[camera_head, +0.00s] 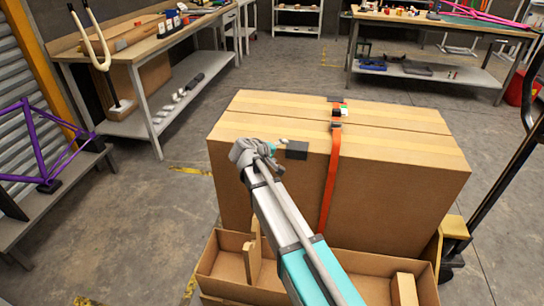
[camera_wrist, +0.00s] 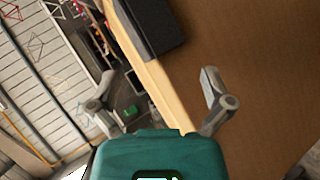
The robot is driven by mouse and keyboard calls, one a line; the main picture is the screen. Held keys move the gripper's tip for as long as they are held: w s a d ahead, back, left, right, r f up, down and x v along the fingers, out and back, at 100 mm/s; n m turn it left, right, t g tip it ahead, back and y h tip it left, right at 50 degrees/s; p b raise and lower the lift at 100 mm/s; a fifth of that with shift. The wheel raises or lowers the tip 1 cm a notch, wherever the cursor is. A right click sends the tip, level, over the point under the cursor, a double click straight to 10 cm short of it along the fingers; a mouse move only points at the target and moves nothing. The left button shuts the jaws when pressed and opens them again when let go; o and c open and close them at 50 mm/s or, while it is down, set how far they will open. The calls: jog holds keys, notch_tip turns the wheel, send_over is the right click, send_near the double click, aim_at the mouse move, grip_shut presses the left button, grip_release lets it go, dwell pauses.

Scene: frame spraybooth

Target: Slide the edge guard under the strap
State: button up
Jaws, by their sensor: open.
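A large cardboard carton (camera_head: 400,180) stands in the middle of the head view. An orange strap (camera_head: 330,185) runs over its top and down its front face. A dark grey piece, which looks like the edge guard (camera_head: 297,150), sits at the carton's front top edge, left of the strap and apart from it. It also shows in the wrist view (camera_wrist: 150,25), at the carton edge beyond my fingers. My gripper (camera_head: 268,149) is just left of the guard. In the wrist view my gripper (camera_wrist: 160,85) is open and empty, with the carton's edge between its fingers.
A dark buckle-like part (camera_head: 336,112) lies on the strap on top. An open cardboard tray (camera_head: 215,262) with upright cardboard pieces (camera_head: 406,290) stands in front.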

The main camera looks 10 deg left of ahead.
aim_at(291, 151)
jog(key=shift+b+x, duration=0.65)
jog(key=shift+x, duration=1.15)
jog(key=c, duration=1.2)
jog(key=o, duration=0.6)
jog(key=shift+c, duration=0.2)
jog(key=c, duration=0.3)
jog(key=shift+d, duration=0.1)
jog(key=shift+c, duration=0.2)
jog(key=shift+d+r, duration=0.1)
jog(key=shift+d, duration=0.05)
jog(key=shift+d, duration=0.8)
